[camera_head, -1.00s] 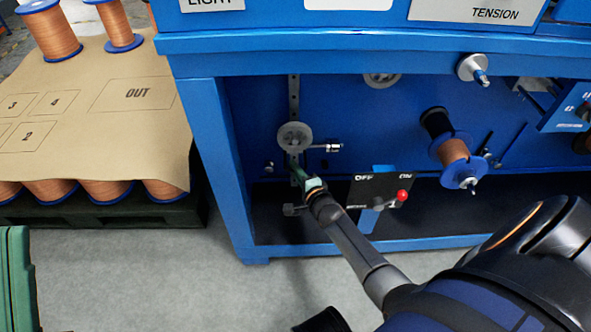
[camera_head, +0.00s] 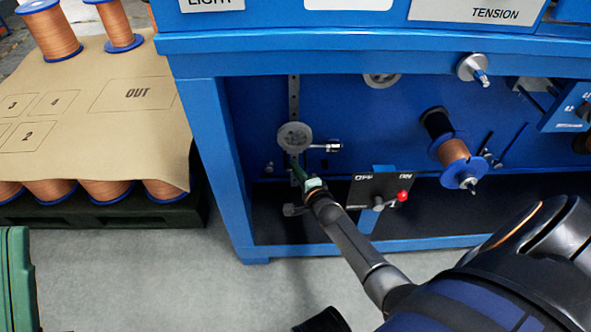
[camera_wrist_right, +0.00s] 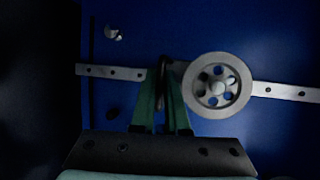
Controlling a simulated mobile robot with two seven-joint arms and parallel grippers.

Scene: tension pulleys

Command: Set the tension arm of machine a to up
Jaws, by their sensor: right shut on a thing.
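The blue machine's tension arm shows in the head view as a grey pulley wheel (camera_head: 295,137) on an upright perforated bar (camera_head: 293,95). In the right wrist view the wheel (camera_wrist_right: 217,86) and perforated bar (camera_wrist_right: 285,91) run sideways. My right gripper (camera_head: 296,164) reaches in from the lower right, just below the wheel. Its green fingers (camera_wrist_right: 166,75) are shut on a dark part of the tension arm beside the wheel. The fingers partly hide that part. My left gripper is out of view.
A copper wire spool (camera_head: 454,160) hangs on the machine at the right. A black OFF/ON switch box (camera_head: 378,190) with a red knob (camera_head: 402,196) sits right of my gripper. A frame post (camera_head: 220,165) stands at the left, beside a paper-covered pallet (camera_head: 130,120) bearing spools.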

